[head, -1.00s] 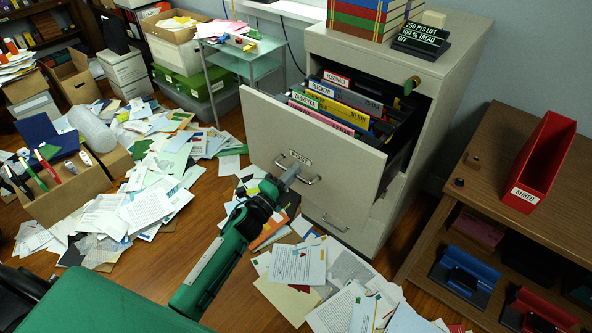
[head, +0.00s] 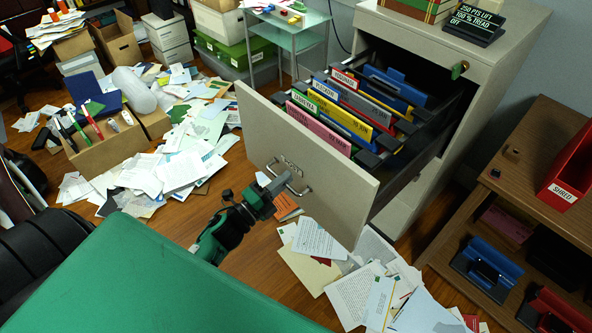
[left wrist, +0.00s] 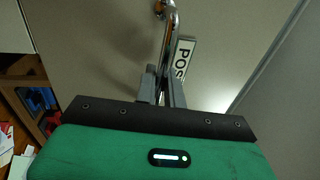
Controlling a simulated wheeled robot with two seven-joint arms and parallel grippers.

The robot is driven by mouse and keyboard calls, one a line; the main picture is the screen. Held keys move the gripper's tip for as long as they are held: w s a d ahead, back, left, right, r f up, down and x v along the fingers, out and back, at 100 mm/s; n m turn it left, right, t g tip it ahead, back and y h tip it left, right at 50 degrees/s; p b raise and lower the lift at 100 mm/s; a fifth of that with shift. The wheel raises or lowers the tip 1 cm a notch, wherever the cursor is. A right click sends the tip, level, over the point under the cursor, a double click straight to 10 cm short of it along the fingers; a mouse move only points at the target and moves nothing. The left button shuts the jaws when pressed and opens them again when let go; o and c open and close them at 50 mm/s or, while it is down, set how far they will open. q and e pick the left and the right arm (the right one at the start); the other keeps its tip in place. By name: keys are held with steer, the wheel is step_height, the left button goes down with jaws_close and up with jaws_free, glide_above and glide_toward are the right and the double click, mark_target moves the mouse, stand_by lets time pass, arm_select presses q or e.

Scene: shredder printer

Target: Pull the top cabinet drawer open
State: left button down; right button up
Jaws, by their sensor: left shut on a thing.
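The top drawer (head: 330,190) of the grey cabinet (head: 497,80) stands well out, and coloured hanging folders (head: 345,118) show inside it. Its front has a metal bar handle (head: 304,189) and a small label. My left gripper (head: 277,187) is shut on the handle at the drawer front. In the left wrist view the gripper's fingers (left wrist: 161,88) close around the chrome bar (left wrist: 170,32), beside the label reading "POS" (left wrist: 182,58). My right gripper is not in view.
Loose papers (head: 345,275) cover the floor below the drawer and to the left. A wooden shelf (head: 540,135) with a red "SHRED" holder (head: 572,168) stands at right. A glass side table (head: 295,20) and a cardboard box of pens (head: 110,150) are at left.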

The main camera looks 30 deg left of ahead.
arm_select(q)
steer(key=shift+r+v, duration=0.2)
steer(key=shift+v, duration=0.75)
steer(key=shift+r+v, duration=0.15)
steer(key=shift+v, duration=0.8)
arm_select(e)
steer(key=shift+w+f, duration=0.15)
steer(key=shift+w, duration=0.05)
arm_select(q)
steer(key=shift+s, duration=0.1)
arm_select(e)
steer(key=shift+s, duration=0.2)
